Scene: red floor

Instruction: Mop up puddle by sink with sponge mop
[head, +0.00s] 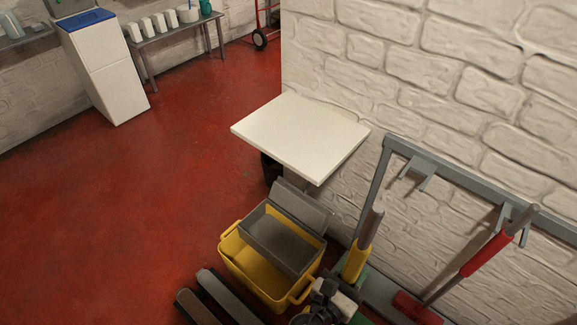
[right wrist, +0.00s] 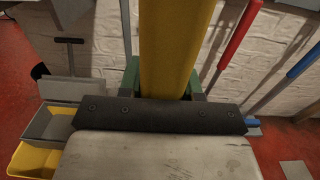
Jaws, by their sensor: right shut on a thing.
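The mop's yellow handle (head: 356,260) with its grey top end stands near the wall rack in the head view. My right gripper (head: 346,284) is shut on this handle low in the picture. In the right wrist view the yellow handle (right wrist: 168,45) runs up between the green and grey fingers of my right gripper (right wrist: 163,80). The mop's sponge head is hidden. No sink or puddle can be made out. My left gripper is not seen.
A yellow bucket (head: 235,252) with a grey wringer (head: 280,240) stands beside the gripper. A white-topped table (head: 300,135) juts from the brick wall. A grey rack (head: 440,170) holds a red-handled tool (head: 487,252). Two bars lie at the bottom.

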